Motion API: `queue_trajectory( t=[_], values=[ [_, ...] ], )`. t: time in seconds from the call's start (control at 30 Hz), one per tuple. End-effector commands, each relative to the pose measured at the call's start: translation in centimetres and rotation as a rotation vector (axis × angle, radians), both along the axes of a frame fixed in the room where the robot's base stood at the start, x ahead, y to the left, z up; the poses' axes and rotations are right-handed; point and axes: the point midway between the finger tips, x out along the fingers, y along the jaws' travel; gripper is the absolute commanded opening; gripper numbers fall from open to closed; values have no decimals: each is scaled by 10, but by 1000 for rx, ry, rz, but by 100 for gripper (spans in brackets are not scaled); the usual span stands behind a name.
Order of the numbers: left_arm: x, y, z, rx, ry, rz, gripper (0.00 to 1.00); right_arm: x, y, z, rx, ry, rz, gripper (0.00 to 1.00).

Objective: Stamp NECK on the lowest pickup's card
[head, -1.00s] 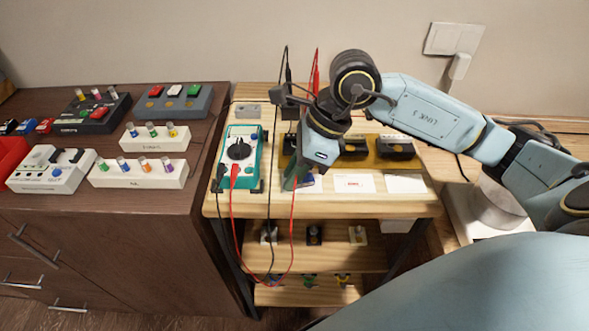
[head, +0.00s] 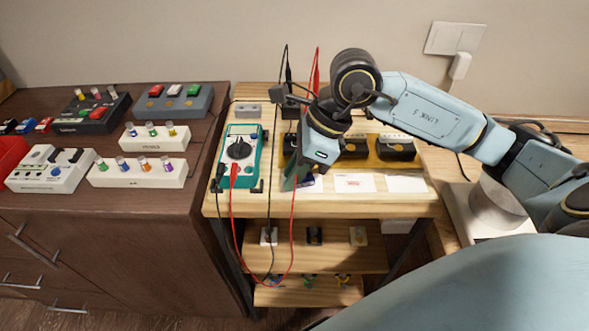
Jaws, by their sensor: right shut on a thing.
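My right gripper (head: 294,181) points down at the left end of the row of cards on the upper wooden shelf. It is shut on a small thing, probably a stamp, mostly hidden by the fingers. The left card (head: 316,185) is partly covered by the gripper. The middle card (head: 354,183) bears a small red mark, too small to read. The right card (head: 406,184) looks blank. Behind the cards, a yellow-brown tray (head: 372,163) holds dark pickups; the middle pickup (head: 354,148) and right pickup (head: 396,148) show, the left is largely hidden. My left gripper is out of view.
A teal multimeter (head: 239,152) stands left of the gripper, with red and black leads hanging over the shelf's front edge. A lower shelf (head: 335,262) holds several small items. The brown cabinet (head: 110,225) at left carries pedals and white knob blocks.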

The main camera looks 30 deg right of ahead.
Motion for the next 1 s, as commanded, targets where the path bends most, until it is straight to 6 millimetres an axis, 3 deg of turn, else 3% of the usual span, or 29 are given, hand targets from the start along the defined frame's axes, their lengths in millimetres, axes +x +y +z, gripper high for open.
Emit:
queue_trajectory(
  t=[0.57,1.0],
  values=[
    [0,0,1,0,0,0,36,-2,0,-1,-4,9,1,7],
    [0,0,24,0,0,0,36,-1,0,35,-3,3,0,7]
  ],
)
